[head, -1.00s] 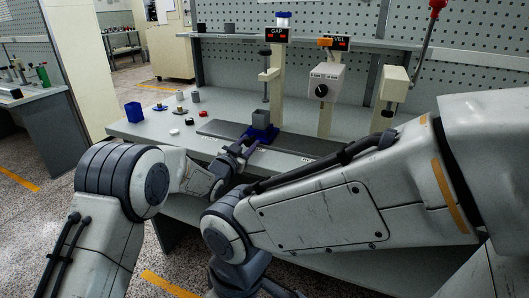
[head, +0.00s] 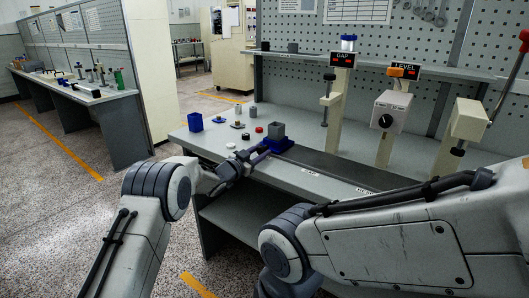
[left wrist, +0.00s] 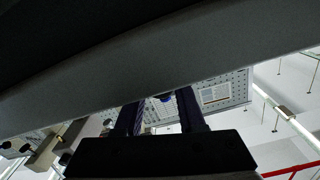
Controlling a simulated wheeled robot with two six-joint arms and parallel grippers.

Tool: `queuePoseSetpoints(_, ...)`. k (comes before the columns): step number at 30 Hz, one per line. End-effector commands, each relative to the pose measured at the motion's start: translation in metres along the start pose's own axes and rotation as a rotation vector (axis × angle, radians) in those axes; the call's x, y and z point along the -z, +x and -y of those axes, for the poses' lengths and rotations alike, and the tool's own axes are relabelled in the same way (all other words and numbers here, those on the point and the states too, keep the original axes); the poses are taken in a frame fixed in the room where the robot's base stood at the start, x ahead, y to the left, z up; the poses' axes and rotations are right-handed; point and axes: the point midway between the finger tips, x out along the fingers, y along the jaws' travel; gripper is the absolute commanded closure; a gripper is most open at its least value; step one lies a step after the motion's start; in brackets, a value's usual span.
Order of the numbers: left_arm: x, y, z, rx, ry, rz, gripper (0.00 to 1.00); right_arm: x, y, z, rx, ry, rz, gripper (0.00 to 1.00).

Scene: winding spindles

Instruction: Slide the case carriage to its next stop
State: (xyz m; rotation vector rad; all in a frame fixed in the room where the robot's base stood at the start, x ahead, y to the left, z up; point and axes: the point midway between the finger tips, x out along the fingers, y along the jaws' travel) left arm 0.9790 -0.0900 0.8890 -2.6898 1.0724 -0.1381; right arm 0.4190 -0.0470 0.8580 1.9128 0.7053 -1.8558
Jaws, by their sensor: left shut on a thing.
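My left gripper (head: 257,156) is shut on the carriage's near side, where the fingers partly hide the hold. In the left wrist view, two dark fingers (left wrist: 160,118) show against the bright room, and the grip is hard to make out. My right arm crosses the lower right of the head view, but its gripper is not in view.
The LEVEL display (head: 405,71), a dial box (head: 391,112) and a cream press head (head: 468,120) stand along the rail to the right. A blue bin (head: 195,122), a red cap (head: 259,130) and several small parts lie left of the carriage.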

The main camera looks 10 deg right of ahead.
Motion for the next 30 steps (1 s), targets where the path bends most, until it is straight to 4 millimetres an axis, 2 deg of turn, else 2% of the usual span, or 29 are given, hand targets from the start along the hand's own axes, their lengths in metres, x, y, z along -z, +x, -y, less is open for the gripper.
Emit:
queuePoseSetpoints(9, 0.002, -0.001, 0.007, 0.013, 0.002, -0.004, 1.00, 0.000, 0.000, 0.000, 0.000, 0.000, 0.000, 0.31)
queuePoseSetpoints(10, 0.002, -0.001, 0.007, 0.013, 0.002, -0.004, 0.50, 0.000, 0.000, 0.000, 0.000, 0.000, 0.000, 0.31)
queuePoseSetpoints(11, 0.002, -0.002, 0.007, 0.014, 0.002, -0.004, 0.39, 0.000, 0.000, 0.000, 0.000, 0.000, 0.000, 0.31)
queuePoseSetpoints(12, 0.002, -0.002, 0.007, 0.013, 0.002, -0.003, 0.31, 0.000, 0.000, 0.000, 0.000, 0.000, 0.000, 0.31)
queuePoseSetpoints(23, 0.001, -0.003, 0.004, 0.008, 0.001, -0.001, 0.31, 0.000, 0.000, 0.000, 0.000, 0.000, 0.000, 0.31)
queuePoseSetpoints(26, 0.001, -0.011, 0.004, 0.008, 0.001, 0.000, 0.31, 0.000, 0.001, 0.000, 0.000, 0.000, 0.000, 0.31)
queuePoseSetpoints(30, 0.001, -0.030, 0.004, 0.009, 0.000, 0.000, 0.31, 0.000, 0.001, 0.000, 0.000, 0.000, 0.000, 0.31)
